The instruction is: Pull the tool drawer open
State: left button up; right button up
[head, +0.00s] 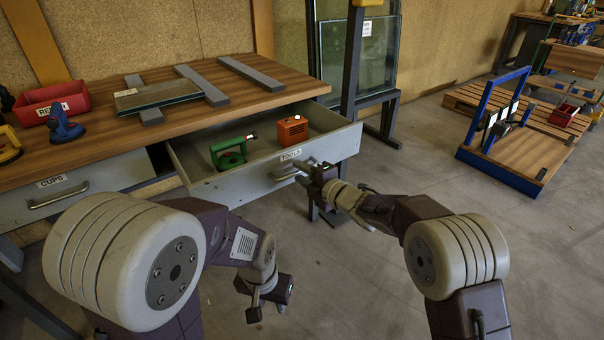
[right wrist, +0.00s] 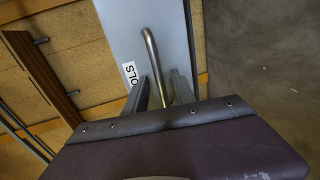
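The grey drawer labelled TOOLS (head: 258,182) stands pulled out from under the wooden workbench, its inside visible. A green tool (head: 230,153) and an orange box (head: 292,130) lie in it. My right gripper (head: 308,172) is at the drawer's bar handle (head: 284,174). In the right wrist view the handle (right wrist: 153,62) runs between the two fingers (right wrist: 161,88), with gaps beside it, so the gripper looks open around it. My left gripper (head: 262,304) hangs low in front of the bench, away from the drawer; its finger opening is unclear.
A closed CUPS drawer (head: 80,184) is to the left. The benchtop (head: 100,140) holds a red bin (head: 50,103), a glass pane (head: 158,95) and grey bars. A dark post (head: 352,65) stands close by the drawer's right end.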

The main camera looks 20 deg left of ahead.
jog(key=p+v, duration=0.2)
jog(key=v, duration=0.7)
